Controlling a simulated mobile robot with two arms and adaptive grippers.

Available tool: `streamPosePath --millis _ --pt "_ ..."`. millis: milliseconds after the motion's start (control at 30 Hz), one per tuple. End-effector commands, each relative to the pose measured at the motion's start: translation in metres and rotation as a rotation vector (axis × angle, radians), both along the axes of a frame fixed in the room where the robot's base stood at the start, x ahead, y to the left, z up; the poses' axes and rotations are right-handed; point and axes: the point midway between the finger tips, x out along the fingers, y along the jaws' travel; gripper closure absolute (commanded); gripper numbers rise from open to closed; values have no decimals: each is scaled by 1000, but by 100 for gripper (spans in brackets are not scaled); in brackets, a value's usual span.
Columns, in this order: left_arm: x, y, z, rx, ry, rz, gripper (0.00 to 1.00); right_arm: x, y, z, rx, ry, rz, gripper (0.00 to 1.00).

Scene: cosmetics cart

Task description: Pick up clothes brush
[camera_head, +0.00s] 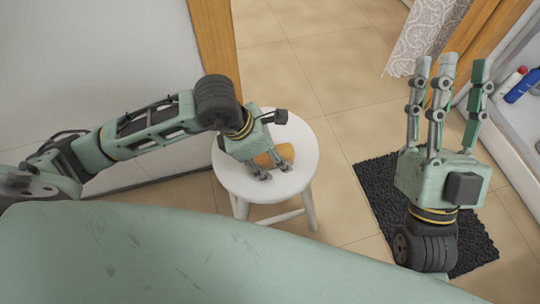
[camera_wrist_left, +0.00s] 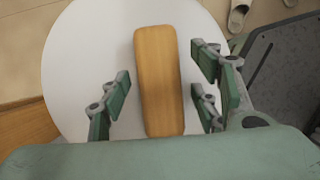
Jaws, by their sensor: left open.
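The clothes brush (camera_wrist_left: 159,82) is a long wooden block with rounded ends, lying on the white round stool (camera_wrist_left: 75,60). In the head view the brush (camera_head: 284,152) shows partly, with the rest hidden under my left gripper (camera_head: 276,174). In the left wrist view my left gripper (camera_wrist_left: 160,92) is open, with one finger left of the brush and two fingers right of it. The fingers look apart from the brush. In the head view my right gripper (camera_head: 446,75) points up at the right, away from the stool, with its fingers spread and empty.
A dark mat (camera_head: 375,190) lies on the tiled floor right of the stool. A white shelf at the right edge holds a blue bottle (camera_head: 523,86) and a white bottle with a red cap (camera_head: 510,82). Slippers (camera_wrist_left: 238,16) lie on the floor beyond the stool.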

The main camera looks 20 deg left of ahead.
Motion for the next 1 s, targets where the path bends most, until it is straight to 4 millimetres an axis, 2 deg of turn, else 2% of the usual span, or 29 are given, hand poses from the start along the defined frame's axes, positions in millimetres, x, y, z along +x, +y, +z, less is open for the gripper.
streamPosePath --millis 700,1000 --pt "0 0 -1 0 0 0 43 -5 0 4 10 -30 3 60" --pt "0 0 -1 1 -1 0 69 -5 0 4 10 -30 3 60"
